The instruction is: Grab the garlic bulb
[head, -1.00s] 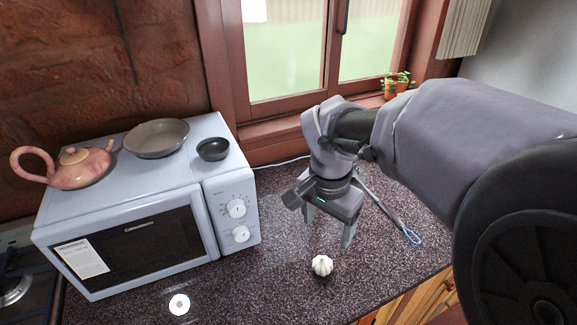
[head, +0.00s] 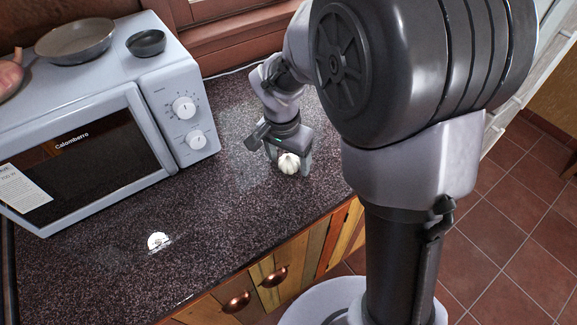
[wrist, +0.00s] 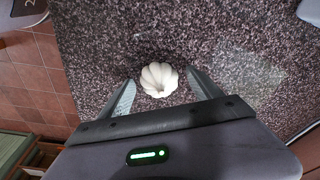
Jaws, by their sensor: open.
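The white garlic bulb (head: 289,163) sits on the dark speckled countertop, near its front edge. In the wrist view the bulb (wrist: 159,79) lies between the tips of my two open fingers, with a gap on each side. My gripper (head: 290,168) points down over the bulb in the head view, with one finger on either side of it. In the wrist view my gripper (wrist: 160,92) is open and holds nothing. I cannot tell how far the fingertips are above the counter.
A light blue microwave (head: 150,75) stands left of the gripper, with a pan (head: 75,42) and a small dark bowl (head: 146,42) on top. Wooden drawers with copper handles (head: 236,302) lie below the edge.

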